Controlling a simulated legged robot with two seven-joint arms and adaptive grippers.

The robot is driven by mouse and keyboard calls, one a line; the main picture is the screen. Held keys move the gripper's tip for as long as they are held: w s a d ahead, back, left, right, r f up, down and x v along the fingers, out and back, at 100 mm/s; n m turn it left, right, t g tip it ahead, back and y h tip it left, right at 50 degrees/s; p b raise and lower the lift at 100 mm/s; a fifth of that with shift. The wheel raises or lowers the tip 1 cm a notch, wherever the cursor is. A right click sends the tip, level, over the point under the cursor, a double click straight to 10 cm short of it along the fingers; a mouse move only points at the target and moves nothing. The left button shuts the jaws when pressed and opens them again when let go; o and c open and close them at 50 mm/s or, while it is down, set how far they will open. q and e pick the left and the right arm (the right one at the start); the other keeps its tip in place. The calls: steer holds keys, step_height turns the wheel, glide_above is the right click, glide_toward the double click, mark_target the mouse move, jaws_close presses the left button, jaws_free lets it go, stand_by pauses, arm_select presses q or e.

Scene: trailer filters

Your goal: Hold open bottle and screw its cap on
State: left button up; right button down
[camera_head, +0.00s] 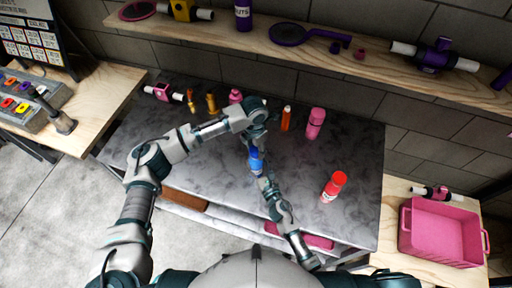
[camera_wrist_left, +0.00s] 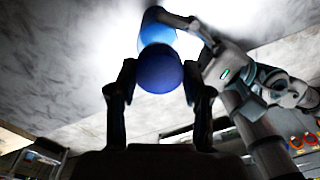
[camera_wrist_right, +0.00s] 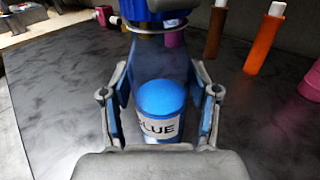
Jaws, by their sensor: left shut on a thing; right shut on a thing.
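In the right wrist view the cap (camera_wrist_right: 165,8) is at the bottle's neck, cut by the top edge. I cannot tell whether its thread is engaged.
On the grey marble table (camera_head: 190,150) stand a red bottle (camera_head: 334,186), a pink bottle (camera_head: 315,123) and an orange bottle (camera_head: 286,118). A pink crate (camera_head: 440,232) is at the right. A wooden shelf (camera_head: 340,60) runs along the back. The table's right part is mostly clear.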

arm_select(q)
steer(key=shift+s+a, duration=0.1)
steer(key=shift+a, duration=0.15)
steer(key=o, duration=0.7)
steer(key=shift+r, duration=2.25)
steer(key=shift+c, duration=0.3)
